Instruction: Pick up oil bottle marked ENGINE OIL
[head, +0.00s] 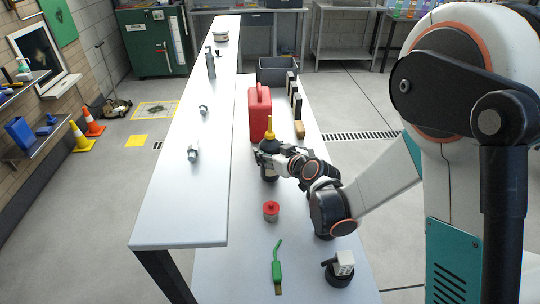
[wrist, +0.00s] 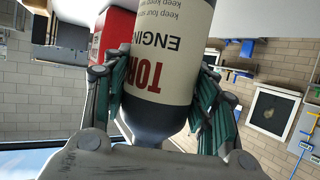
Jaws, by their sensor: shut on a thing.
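The oil bottle (wrist: 158,75) fills the middle of the wrist view. Its cream label shows upside down there, with red letters starting "TOR" and dark letters starting "ENGIN"; the rest is cut off or turned away. My gripper (wrist: 162,98) has a green-padded finger on each side of the bottle and is shut on it. In the head view my gripper (head: 266,153) is around a dark bottle (head: 269,174) with a yellow spout-like top, in front of the red can. My fingers hide part of the bottle. I cannot tell whether its base touches the bench.
The red can (head: 260,112) stands just behind the bottle. A red-lidded jar (head: 271,211), a green-handled tool (head: 277,264) and a black-and-white device (head: 341,268) are nearer. A raised white shelf (head: 185,200) runs along the left.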

